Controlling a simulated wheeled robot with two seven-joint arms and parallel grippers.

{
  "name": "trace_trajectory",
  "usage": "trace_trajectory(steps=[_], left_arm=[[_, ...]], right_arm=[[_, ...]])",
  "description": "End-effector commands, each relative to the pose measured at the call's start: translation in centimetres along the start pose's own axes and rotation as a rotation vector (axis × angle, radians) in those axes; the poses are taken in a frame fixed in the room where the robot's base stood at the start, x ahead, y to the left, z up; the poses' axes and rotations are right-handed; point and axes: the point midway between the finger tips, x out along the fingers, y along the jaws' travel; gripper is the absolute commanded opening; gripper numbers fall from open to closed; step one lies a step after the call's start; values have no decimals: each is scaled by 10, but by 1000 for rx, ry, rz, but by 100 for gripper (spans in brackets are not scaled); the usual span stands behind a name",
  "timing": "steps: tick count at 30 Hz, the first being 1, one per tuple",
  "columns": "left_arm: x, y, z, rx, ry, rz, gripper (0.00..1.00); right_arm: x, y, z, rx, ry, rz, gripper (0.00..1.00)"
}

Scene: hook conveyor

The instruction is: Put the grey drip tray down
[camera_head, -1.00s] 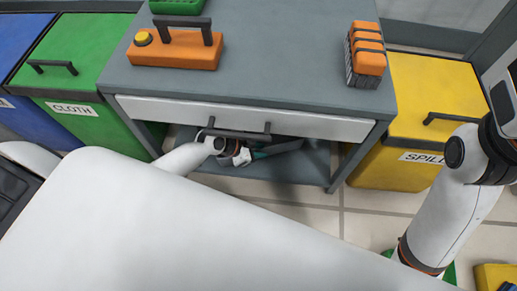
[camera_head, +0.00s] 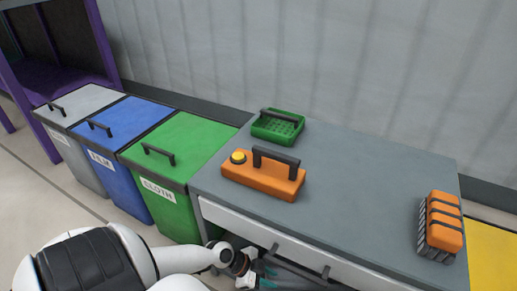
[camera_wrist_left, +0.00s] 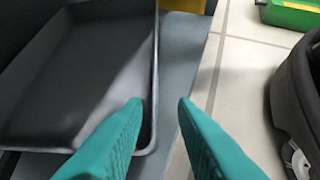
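The grey drip tray (camera_wrist_left: 80,75) fills the left of the left wrist view, a shallow dark tray with a raised rim, lying flat on a grey shelf surface (camera_wrist_left: 180,65). My left gripper (camera_wrist_left: 161,103) is open, its two teal fingers apart. The tray's right rim shows between the fingertips; I cannot tell whether a finger touches it. In the head view my left gripper (camera_head: 262,273) is low beside the bench, under the drawer front, partly hidden. My right gripper is not in view.
The grey bench (camera_head: 350,175) carries a green basket (camera_head: 277,127), an orange box with a handle (camera_head: 262,182) and an orange brush (camera_head: 441,225). A drawer (camera_head: 280,240) overhangs my gripper.

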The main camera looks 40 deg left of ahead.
Motion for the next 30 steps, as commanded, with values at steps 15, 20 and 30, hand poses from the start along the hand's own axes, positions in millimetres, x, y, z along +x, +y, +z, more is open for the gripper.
trace_trajectory(steps=[15,20,30], left_arm=[[-22,-2,-22,1,-1,1,25],[-22,-2,-22,1,-1,1,25],[-18,-14,-14,-3,-6,-27,25]], right_arm=[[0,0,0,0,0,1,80],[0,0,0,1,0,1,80],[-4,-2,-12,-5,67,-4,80]])
